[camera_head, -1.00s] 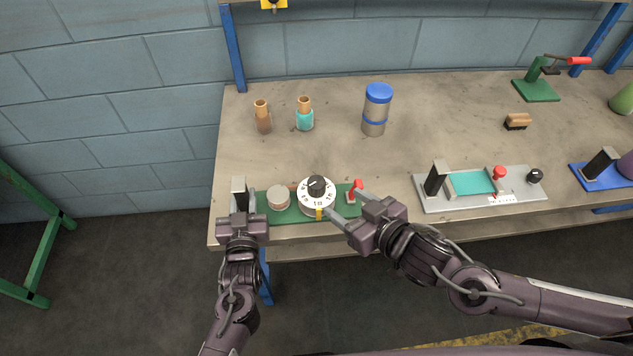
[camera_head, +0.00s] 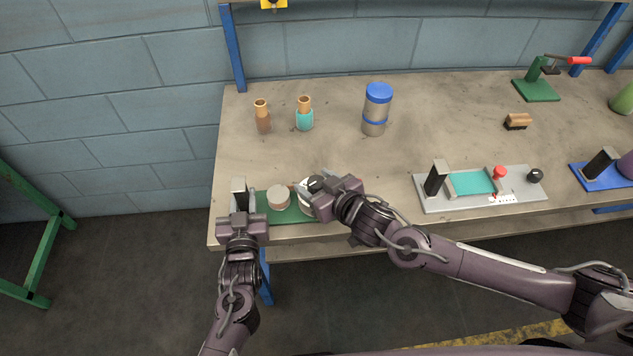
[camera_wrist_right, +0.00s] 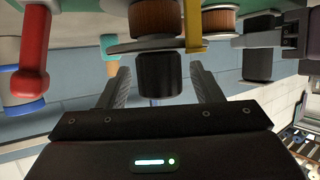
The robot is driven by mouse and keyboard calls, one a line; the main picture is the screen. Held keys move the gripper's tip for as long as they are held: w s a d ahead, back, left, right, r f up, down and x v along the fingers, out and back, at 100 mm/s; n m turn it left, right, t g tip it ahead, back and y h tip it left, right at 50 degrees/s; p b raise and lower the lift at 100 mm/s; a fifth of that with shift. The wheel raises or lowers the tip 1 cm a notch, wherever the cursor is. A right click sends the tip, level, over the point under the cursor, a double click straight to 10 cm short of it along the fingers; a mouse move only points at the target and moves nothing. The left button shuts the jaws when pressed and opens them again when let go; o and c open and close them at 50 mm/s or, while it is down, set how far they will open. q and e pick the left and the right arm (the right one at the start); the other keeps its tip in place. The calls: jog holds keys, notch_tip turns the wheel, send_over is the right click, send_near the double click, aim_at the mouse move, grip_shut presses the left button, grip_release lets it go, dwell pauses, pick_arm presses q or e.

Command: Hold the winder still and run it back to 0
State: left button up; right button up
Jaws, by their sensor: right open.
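The winder has a green base (camera_head: 276,215) along the bench's front edge, with a pale round cap (camera_head: 278,196) and a black upright grip (camera_head: 239,198) at its left end. In the right wrist view the dial's black knob (camera_wrist_right: 160,73) sits between the two spread fingers of the right gripper, with gaps at both sides. The yellow pointer (camera_wrist_right: 195,28) and red lever (camera_wrist_right: 34,48) also show there. My left gripper (camera_head: 240,212) is at the black grip; its finger closure is unclear.
Two small bottles (camera_head: 304,118) and a blue-lidded canister (camera_head: 375,112) stand behind the winder. A grey device with a teal panel (camera_head: 472,183) lies to the right. The bench middle is clear.

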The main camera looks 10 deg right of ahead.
jog(key=shift+c, duration=0.3)
jog(key=c, duration=0.9)
jog(key=shift+c, duration=0.2)
jog(key=shift+n+y, duration=0.3)
jog(key=shift+y, duration=0.1)
jog(key=shift+w+d+n+g+y, duration=0.1)
jog(key=shift+n+g+y, duration=0.6)
jog(key=shift+n+y, duration=0.25)
jog(key=n+g+y, duration=0.3)
jog(key=n+g, duration=0.1)
jog(key=shift+n+g, duration=0.25)
jog(key=shift+g, duration=0.05)
jog(key=n+g+y, duration=0.1)
jog(key=n+g, duration=0.2)
jog(key=shift+n+g, duration=0.9)
jog(key=shift+g, duration=0.3)
